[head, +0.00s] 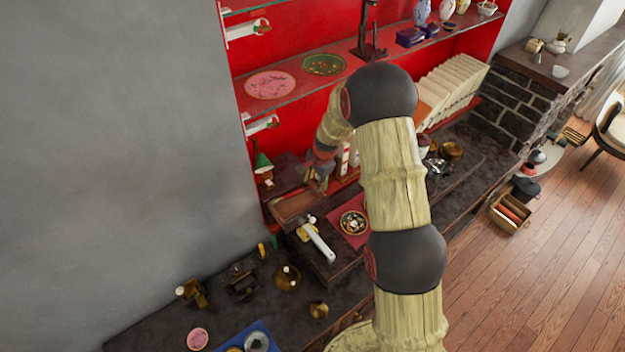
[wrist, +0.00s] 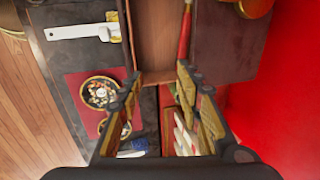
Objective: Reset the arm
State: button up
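My arm reaches up and over from the bottom of the head view, bent, with my gripper (head: 318,184) hanging in front of the red-backed shelf. In the wrist view my gripper (wrist: 161,80) has its two fingers spread apart, with nothing visible held between them. Below and beyond the fingers lies a shallow wooden tray (wrist: 155,40), which also shows in the head view (head: 294,207). A thin red stick-like thing (wrist: 184,36) shows near the right fingertip. I cannot tell whether it touches the finger.
A white-handled tool (head: 320,242) and a decorated round dish (head: 353,222) on a red mat (head: 337,228) lie close by. Shelves with plates (head: 270,84) and a dark stand (head: 367,35) rise behind my arm. Small brass things (head: 287,277) stand on the dark counter. The wooden floor at right is mostly free.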

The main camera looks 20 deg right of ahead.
jog(key=s+a+r+n+t+b, duration=0.1)
jog(key=s+a+r+n+b, duration=0.1)
jog(key=s+b, duration=0.6)
jog(key=s+a+r+n+t+b, duration=0.1)
jog(key=s+r+n+b, duration=0.3)
jog(key=s, duration=1.4)
jog(key=s+a+r+n+h+b, duration=0.1)
jog(key=s+a+r+n+b, duration=0.2)
jog(key=s+n+b, duration=0.5)
jog(key=s+b, duration=0.5)
jog(key=b, duration=0.1)
jog(key=shift+s+r+t, duration=0.3)
jog(key=shift+r+t, duration=0.05)
jog(key=shift+t, duration=0.05)
jog(key=shift+c, duration=0.4)
